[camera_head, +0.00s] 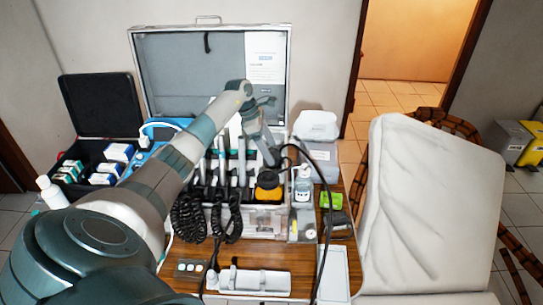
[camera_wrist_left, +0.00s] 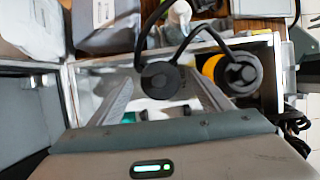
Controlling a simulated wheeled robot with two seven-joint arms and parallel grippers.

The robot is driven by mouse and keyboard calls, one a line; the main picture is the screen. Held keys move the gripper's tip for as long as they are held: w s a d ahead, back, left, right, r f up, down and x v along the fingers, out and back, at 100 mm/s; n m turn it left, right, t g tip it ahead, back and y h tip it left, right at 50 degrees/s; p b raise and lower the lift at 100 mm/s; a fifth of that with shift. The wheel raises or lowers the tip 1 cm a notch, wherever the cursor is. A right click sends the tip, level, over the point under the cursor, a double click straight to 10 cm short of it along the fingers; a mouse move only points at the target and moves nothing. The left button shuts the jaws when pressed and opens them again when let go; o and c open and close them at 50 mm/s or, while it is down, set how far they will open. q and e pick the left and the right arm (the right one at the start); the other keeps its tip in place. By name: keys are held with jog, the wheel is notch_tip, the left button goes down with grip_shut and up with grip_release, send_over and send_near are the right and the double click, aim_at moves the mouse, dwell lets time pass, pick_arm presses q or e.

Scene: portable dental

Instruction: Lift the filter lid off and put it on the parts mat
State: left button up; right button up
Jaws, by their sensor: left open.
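My left gripper (camera_head: 270,160) is open and points down over the open case, just above and behind a yellow jar with a black top (camera_head: 268,183). In the left wrist view, a dark round lid (camera_wrist_left: 160,80) shows between the two spread fingers of the gripper (camera_wrist_left: 162,92); it looks like the filter lid. I see no grip on it, and its height below the fingertips is unclear. The yellow jar (camera_wrist_left: 209,68) with its dark ring is just right of the fingers. A pale flat panel (camera_head: 332,272) at the table's front right may be the parts mat. My right gripper is not in view.
Black hoses (camera_head: 322,215) arch beside the gripper and down the right side. A clear bottle (camera_head: 303,186) and a green box (camera_head: 331,201) stand right of the jar. Coiled cords (camera_head: 188,213) hang at the case front.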

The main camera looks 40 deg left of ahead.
pick_arm(q)
jog(key=c, duration=1.1)
jog(key=shift+r, duration=0.1)
